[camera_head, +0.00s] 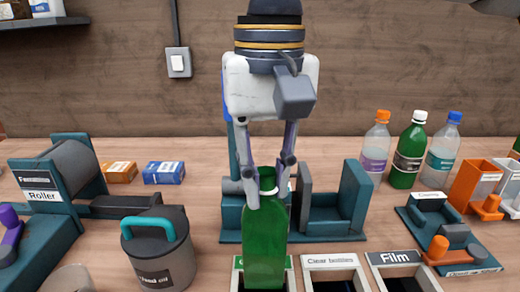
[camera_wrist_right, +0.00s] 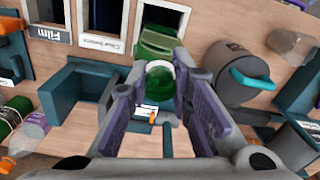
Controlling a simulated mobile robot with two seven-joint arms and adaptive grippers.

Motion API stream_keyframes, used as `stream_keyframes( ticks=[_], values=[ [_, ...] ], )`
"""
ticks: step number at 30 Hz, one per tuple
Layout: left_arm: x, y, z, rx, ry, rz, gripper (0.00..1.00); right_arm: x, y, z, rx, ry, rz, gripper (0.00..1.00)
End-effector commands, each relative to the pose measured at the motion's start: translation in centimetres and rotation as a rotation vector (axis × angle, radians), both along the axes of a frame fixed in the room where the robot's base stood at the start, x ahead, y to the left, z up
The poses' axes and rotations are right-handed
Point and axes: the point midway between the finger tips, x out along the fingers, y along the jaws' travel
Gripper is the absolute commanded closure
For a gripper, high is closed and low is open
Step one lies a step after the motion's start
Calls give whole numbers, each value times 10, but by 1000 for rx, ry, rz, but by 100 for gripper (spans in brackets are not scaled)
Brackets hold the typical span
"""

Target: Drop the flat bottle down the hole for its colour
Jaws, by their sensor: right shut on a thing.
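A green bottle (camera_head: 265,245) hangs upright in my right gripper (camera_head: 267,190), whose fingers are shut on its neck. In the right wrist view the green bottle (camera_wrist_right: 160,85) shows end-on between the fingers (camera_wrist_right: 158,105). Its base is in line with the leftmost hole (camera_head: 291,275), whose label is mostly hidden by the bottle. I cannot tell if the base is above the rim or inside it. To the right are the "Clear bottles" hole (camera_head: 331,262) and the "Film" hole (camera_head: 394,257). My left gripper is not in view.
A teal fixture (camera_head: 340,215) stands right behind the holes. A grey can with a teal handle (camera_head: 165,262) stands at the left, near a roller machine (camera_head: 68,170). Several bottles (camera_head: 408,155) stand at the back right. Two small boxes (camera_head: 163,173) lie at the back left.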

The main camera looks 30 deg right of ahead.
Motion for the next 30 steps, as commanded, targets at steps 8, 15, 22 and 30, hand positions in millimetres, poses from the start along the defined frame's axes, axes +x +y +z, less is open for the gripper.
stream_keyframes(
  ticks=[8,15,22,30],
  values=[
    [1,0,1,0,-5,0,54,0,-1,-42,-4,1,1,100],
    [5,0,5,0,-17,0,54,1,-1,-65,-3,4,0,100],
    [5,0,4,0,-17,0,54,1,0,-70,-1,6,0,100],
    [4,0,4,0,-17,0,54,1,0,-70,-1,6,0,57]
  ],
)
